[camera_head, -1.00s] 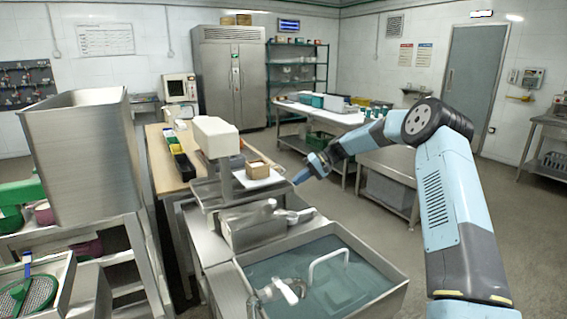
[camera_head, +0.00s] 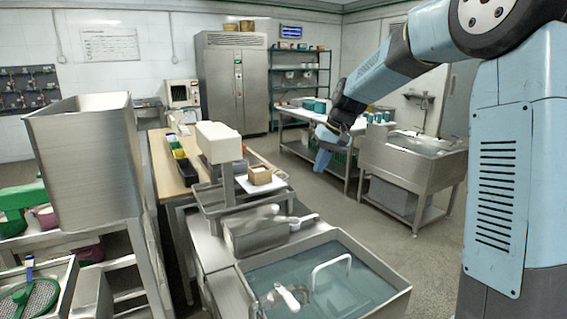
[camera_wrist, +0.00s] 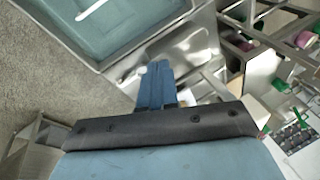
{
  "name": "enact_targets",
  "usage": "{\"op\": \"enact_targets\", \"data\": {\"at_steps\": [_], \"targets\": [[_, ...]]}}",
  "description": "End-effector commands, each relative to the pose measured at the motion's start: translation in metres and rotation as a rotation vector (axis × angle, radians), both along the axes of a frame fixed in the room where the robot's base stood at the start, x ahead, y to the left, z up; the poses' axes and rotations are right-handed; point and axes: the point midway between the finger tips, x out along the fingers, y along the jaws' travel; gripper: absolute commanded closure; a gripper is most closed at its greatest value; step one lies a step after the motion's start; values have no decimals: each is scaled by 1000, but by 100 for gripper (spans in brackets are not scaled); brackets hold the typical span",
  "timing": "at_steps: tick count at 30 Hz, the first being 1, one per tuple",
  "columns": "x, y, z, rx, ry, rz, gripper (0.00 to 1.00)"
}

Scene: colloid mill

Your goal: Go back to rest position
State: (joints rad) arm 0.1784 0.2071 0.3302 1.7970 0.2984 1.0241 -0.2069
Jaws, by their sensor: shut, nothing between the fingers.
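My gripper (camera_head: 322,158) hangs from my blue arm in the right half of the head view, fingers pointing down over open floor. It is in front of the far white table and to the left of a steel sink stand. In the wrist view my gripper (camera_wrist: 158,68) shows as two blue fingers pressed together with nothing between them. The fingers are apart from the steel water tank (camera_head: 318,280), which also shows in the wrist view (camera_wrist: 172,38) beyond the fingertips.
A steel hopper (camera_head: 85,160) stands at the left. A white-headed machine (camera_head: 218,140) with a small cardboard box (camera_head: 260,175) is near the centre. The steel sink stand (camera_head: 410,165) is behind my arm. Grey floor (camera_head: 345,215) lies open between tank and sink stand.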

Motion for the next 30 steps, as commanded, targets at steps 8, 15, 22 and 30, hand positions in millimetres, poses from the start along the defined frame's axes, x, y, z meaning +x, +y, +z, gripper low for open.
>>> {"op": "enact_targets", "data": {"at_steps": [8, 15, 22, 30], "targets": [[-72, -25, 34, -109, -76, -48, 100], [-136, -49, 52, -181, -140, -99, 100], [-198, -73, 61, -229, -202, -151, 100], [-268, -99, 57, -261, -275, -213, 100]]}}
